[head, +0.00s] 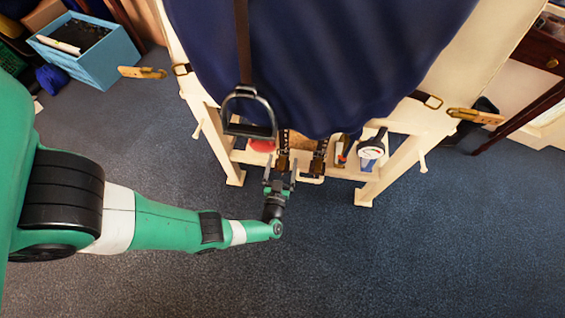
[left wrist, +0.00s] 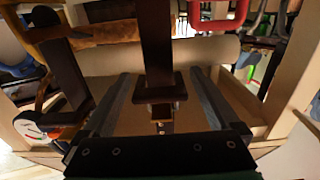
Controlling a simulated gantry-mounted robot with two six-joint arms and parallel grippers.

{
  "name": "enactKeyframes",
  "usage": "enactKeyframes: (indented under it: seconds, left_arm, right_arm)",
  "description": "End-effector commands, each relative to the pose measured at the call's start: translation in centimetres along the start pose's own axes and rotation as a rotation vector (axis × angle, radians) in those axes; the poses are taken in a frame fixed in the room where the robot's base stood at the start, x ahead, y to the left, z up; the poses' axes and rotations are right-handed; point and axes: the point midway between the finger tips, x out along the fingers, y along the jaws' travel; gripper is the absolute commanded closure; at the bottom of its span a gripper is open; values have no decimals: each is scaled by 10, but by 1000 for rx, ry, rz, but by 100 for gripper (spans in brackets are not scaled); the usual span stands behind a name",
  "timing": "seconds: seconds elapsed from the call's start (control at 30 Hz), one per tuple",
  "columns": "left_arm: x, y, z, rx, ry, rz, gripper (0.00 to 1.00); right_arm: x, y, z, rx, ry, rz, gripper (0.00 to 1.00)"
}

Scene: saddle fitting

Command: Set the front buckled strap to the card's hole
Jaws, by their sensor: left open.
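Two dark straps with buckles hang below the navy cover in the head view, a left one (head: 283,160) and a right one (head: 319,158). I cannot tell which the task calls front. My left gripper (head: 279,174) is open at the lower end of the left strap. In the left wrist view a dark strap (left wrist: 156,45) hangs between the spread fingers of this gripper (left wrist: 160,80), with clear gaps on both sides. Its wide dark keeper (left wrist: 160,90) and a brass-coloured buckle (left wrist: 161,111) lie below. The card and strap holes cannot be made out. My right gripper is out of view.
The navy cover (head: 330,60) lies over a pale wooden stand (head: 232,177). A stirrup (head: 249,115) hangs just left of the gripper. A blue crate (head: 85,60) stands at upper left. The front floor is clear.

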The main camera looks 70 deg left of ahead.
Motion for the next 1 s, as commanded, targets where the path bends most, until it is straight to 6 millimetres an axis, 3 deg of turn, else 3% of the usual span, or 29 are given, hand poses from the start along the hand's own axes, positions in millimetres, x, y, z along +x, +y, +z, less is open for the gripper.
enactKeyframes:
  seconds: [0.3, 0.8, 1.0]
  left_arm:
    - [4, 0, -1, 0, 1, 1, 7]
    - [4, 0, 0, 0, 0, 0, 97]
    - [4, 0, 0, 0, 0, 0, 100]
  right_arm:
    - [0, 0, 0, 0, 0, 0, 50]
    - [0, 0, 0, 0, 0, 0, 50]
    - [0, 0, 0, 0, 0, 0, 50]
